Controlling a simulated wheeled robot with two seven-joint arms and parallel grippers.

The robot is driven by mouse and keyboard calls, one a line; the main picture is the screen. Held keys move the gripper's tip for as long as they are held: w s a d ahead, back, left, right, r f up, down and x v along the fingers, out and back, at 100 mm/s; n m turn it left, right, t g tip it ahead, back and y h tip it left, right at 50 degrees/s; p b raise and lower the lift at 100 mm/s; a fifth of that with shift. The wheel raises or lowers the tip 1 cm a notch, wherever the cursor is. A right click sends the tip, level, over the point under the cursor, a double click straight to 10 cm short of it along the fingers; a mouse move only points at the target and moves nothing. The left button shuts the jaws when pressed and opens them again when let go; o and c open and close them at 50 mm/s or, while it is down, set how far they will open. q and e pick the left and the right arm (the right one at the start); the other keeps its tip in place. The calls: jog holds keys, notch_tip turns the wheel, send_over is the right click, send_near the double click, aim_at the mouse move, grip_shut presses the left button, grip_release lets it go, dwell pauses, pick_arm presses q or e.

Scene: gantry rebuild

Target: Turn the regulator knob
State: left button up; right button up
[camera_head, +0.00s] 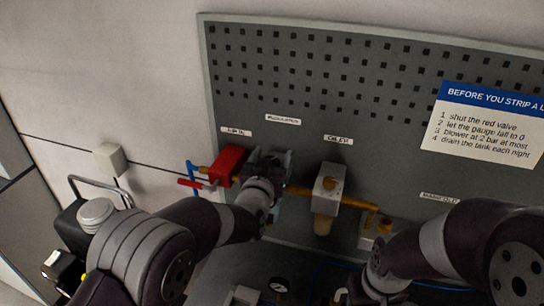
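The regulator knob does not show clearly; a label that seems to read "Regulator" (283,119) is on the grey panel, and my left gripper is in front of the spot below it. My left gripper (268,162) is up at the panel, between the red valve block (227,165) and the oiler-like unit (328,190). Its fingers blend with the dark fittings behind, so I cannot tell whether they are open or touching the knob. My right arm comes in from the right; its wrist (382,280) is low at the bottom edge, and its fingers do not show clearly.
A pegboard panel (300,60) carries the fittings, with an instruction sign (487,122) at right. An orange pipe (360,203) runs right from the unit. A small gauge (279,285) is at the bottom. Blue and red handles (192,178) stick out left of the valve.

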pick_arm(q)
jog(key=c, duration=0.8)
jog(key=shift+c, duration=0.2)
jog(key=n+y+b, duration=0.1)
jog(key=y, duration=0.1)
jog(key=shift+n+t+y, duration=0.3)
jog(key=shift+a+r+n+y+p, duration=0.1)
jog(key=shift+a+n+y+p, duration=0.1)
jog(key=shift+n+y, duration=0.7)
jog(key=shift+a+f+n+y+p, duration=0.15)
jog(key=shift+n+y, duration=0.35)
jog(key=shift+y, duration=0.75)
jog(key=shift+a+r+n+y+p, duration=0.1)
jog(key=shift+r+n+y+p, duration=0.1)
jog(key=shift+n+y, duration=0.7)
jog(key=shift+g+y, duration=0.4)
jog(key=shift+y, duration=0.05)
jog(key=o, duration=1)
jog(key=shift+c, duration=0.2)
jog(key=shift+s, duration=0.1)
